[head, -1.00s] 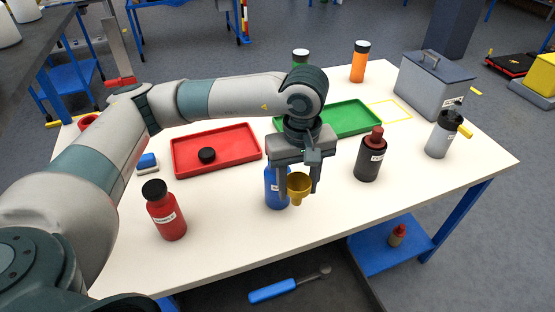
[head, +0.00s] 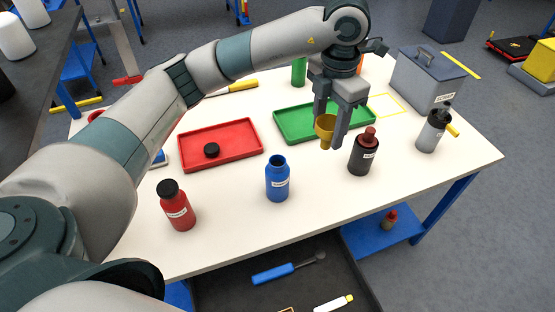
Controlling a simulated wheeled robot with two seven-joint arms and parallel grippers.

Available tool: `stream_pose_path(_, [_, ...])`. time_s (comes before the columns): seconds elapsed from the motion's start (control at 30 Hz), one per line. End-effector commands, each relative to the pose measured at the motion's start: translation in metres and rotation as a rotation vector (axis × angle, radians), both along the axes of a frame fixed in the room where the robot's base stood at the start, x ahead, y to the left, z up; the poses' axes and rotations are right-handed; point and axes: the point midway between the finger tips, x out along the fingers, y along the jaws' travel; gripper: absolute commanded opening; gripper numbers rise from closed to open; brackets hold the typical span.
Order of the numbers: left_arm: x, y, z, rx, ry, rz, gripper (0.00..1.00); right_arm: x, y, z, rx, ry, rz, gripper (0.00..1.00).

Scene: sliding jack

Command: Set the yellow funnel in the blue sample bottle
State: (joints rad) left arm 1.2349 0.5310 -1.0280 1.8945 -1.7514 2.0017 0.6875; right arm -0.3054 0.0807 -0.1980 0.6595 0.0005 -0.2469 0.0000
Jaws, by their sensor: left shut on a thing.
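The yellow funnel (head: 325,126) is held between the fingers of my left gripper (head: 329,128), which is shut on it. The funnel is upright, its wide mouth up and its spout down. It is up above the table, to the right of and farther back than the blue sample bottle. The blue sample bottle (head: 277,182) stands upright on the white table with its mouth open and no cap on it. The gripper and the bottle are apart. My right gripper does not show.
A dark bottle with a red cap (head: 364,155) stands just right of the gripper. A red tray (head: 240,160) holding a black cap (head: 211,150) is at left, a green tray (head: 292,126) behind. A red bottle (head: 177,208) stands front left. The table (head: 235,235) is clear around the blue bottle.

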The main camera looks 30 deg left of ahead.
Motion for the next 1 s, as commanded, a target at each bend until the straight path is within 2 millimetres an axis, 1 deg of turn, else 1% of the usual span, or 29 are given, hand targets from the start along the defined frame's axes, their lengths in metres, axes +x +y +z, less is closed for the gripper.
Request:
stream_pose_path(0.03, [0.001,-0.001,0.005,-0.001,0.002,0.034,0.23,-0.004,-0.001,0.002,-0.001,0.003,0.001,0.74])
stream_pose_path(0.17, [0.002,-0.002,0.007,-0.002,0.003,0.085,0.23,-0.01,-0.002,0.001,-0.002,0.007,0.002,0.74])
stream_pose_path(0.5, [0.002,-0.002,0.007,-0.002,0.003,0.091,0.23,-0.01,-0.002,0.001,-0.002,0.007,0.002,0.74])
stream_pose_path(0.63, [0.001,0.003,0.004,-0.002,0.004,0.093,0.23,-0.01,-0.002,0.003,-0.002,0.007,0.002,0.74])
stream_pose_path(0.77, [-0.003,0.015,-0.003,-0.002,0.007,0.092,0.23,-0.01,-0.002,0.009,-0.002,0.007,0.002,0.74])
stream_pose_path(0.97, [-0.012,0.046,-0.021,-0.001,0.008,0.094,0.23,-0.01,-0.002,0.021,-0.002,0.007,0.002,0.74])
stream_pose_path(1.0, [-0.013,0.054,-0.024,0.0,0.008,0.095,0.23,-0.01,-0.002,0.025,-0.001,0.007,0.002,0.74])
